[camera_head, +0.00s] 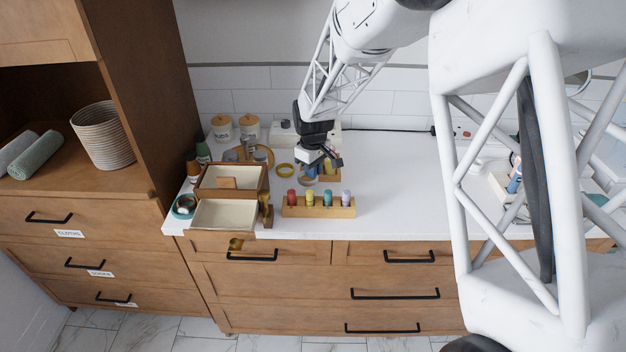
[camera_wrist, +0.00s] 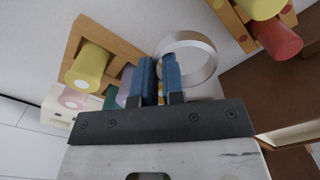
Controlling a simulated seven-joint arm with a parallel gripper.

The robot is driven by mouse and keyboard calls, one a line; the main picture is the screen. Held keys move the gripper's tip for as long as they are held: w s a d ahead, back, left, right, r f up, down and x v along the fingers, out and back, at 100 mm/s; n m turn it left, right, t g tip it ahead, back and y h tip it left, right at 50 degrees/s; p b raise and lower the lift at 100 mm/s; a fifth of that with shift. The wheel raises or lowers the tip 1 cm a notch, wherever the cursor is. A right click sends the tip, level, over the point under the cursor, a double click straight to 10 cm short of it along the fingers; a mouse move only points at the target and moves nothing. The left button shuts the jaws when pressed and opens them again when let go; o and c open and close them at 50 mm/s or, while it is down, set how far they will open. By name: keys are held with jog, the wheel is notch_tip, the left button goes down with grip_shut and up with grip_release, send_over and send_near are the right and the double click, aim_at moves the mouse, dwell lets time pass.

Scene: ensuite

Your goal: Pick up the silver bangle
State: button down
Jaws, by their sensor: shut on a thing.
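The silver bangle (camera_wrist: 207,52) is a shiny, wide band in the wrist view. Its near side lies between the two blue fingertips of my gripper (camera_wrist: 160,76), which is shut on it. The ring stands out to the right of the fingers. In the head view my gripper (camera_head: 311,172) is over the white counter, just behind the front peg rack. The bangle is too small and too hidden by the fingers there to make out clearly, and I cannot tell whether it is clear of the counter.
A front rack (camera_head: 318,211) holds several coloured pegs; another rack (camera_head: 329,175) is close behind my gripper. A yellow bangle (camera_head: 285,170) lies to the left. An open wooden box (camera_head: 231,214) stands further left. The counter (camera_head: 395,185) is clear to the right.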

jog(key=shift+r, duration=2.25)
